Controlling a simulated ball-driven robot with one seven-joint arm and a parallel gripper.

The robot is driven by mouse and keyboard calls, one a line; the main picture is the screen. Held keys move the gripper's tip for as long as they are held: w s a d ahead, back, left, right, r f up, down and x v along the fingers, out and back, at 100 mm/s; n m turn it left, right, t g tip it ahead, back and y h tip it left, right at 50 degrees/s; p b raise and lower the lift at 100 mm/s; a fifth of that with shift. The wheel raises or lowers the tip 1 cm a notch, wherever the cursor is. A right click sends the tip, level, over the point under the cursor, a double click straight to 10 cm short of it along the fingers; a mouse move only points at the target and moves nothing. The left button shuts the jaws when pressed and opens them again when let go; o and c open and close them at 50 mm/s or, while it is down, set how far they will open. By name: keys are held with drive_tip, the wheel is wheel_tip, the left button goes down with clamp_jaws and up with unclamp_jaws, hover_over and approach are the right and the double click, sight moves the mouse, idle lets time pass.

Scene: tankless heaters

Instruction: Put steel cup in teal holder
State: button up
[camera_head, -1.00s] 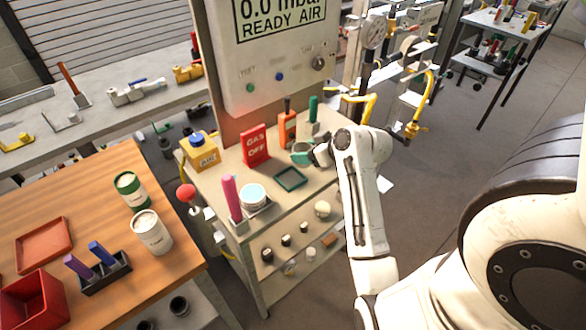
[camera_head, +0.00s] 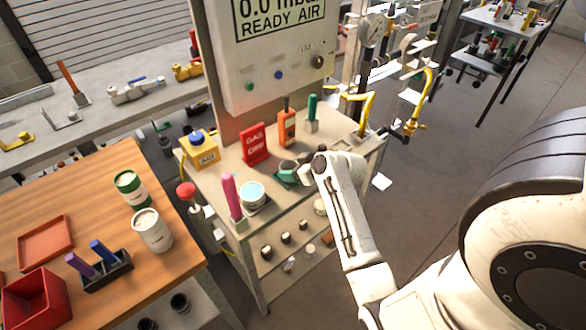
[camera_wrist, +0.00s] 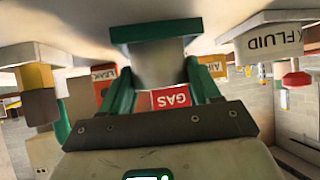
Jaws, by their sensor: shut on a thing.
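My gripper (camera_head: 290,171) is shut on the steel cup and sits low over the small bench, at the teal holder. In the wrist view the grey cup (camera_wrist: 158,66) is between my teal fingers, and that view looks upside down. The teal holder (camera_wrist: 155,30) shows there as a flat slab right at the cup's far end. Whether the cup is inside the holder or just above it, I cannot tell. In the head view my gripper and arm hide most of the cup and the holder.
Close on the left stand a container with a pale blue top (camera_head: 252,193) and a pink upright bar (camera_head: 231,196). Behind are a red GAS OFF sign (camera_head: 255,144), an orange device (camera_head: 287,126) and a green handle (camera_head: 312,113). The bench's right side looks mostly clear.

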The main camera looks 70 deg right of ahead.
drive_tip(key=o, duration=1.2)
drive_tip(key=shift+c, duration=0.2)
drive_tip(key=v, duration=1.2)
drive_tip(key=w+a+f+n+g+y, duration=0.1)
drive_tip(key=w+a+f+g+y, duration=0.15)
drive_tip(key=a, duration=0.45)
drive_tip(key=w+a+f+n+g+y, duration=0.1)
drive_tip(key=a+f+g, duration=0.1)
drive_tip(key=a+f, duration=0.35)
drive_tip(key=s+a+f+g, duration=0.1)
drive_tip(key=s+a+g, duration=0.1)
drive_tip(key=a, duration=0.6)
drive_tip(key=s+a+f+n+g, duration=0.1)
drive_tip(key=s+a+g, duration=0.2)
drive_tip(key=a, duration=0.4)
drive_tip(key=shift+s+a+b, duration=0.25)
drive_tip(key=shift+a+b, duration=0.1)
drive_tip(key=shift+b, duration=0.1)
drive_tip(key=shift+f, duration=0.1)
